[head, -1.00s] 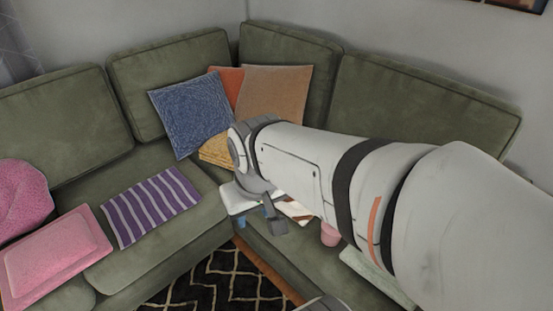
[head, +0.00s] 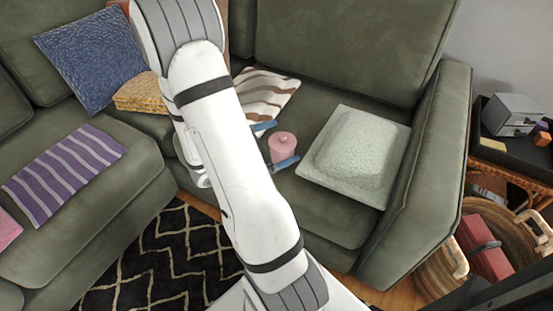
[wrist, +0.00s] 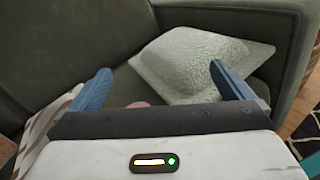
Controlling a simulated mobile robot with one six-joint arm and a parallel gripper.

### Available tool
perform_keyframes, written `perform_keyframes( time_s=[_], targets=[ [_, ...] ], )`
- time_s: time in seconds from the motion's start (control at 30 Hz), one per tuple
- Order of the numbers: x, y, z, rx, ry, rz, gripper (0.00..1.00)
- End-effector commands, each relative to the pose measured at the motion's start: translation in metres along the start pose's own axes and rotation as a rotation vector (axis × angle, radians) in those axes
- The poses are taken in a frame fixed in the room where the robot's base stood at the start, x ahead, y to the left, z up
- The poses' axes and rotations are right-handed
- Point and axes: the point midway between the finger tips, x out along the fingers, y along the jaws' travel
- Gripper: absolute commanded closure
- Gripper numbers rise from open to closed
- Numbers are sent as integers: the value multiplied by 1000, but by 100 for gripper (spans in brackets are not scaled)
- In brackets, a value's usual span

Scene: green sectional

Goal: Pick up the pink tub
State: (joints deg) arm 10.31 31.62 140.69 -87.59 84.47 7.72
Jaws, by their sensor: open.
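The pink tub (head: 283,147) is a small round container with a lid, standing on the green sofa seat in the head view. In the wrist view only a small pink piece of the tub (wrist: 139,104) shows above the gripper's dark edge; the rest is hidden. My gripper (head: 275,145) has its two blue fingers apart, one at the far side and one at the near side of the tub. In the wrist view the open fingers (wrist: 160,82) show nothing held. I cannot tell whether either finger touches the tub.
A pale green cushion (head: 358,150) lies just right of the tub. A striped brown and white cloth (head: 266,92) lies behind it. The sofa backrest (head: 345,45) and right armrest (head: 425,175) enclose the seat. A wicker basket (head: 440,275) stands at the right.

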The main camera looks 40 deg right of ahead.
Motion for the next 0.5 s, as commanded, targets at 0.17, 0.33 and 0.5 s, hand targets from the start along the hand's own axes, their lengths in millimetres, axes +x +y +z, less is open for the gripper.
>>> perform_keyframes(
  time_s=[0.17,0.33,0.5],
  targets=[
    [18,9,-103,-182,-50,252,0],
    [18,14,-158,-265,-46,413,0],
    [21,17,-176,-287,-37,471,0]
  ],
)
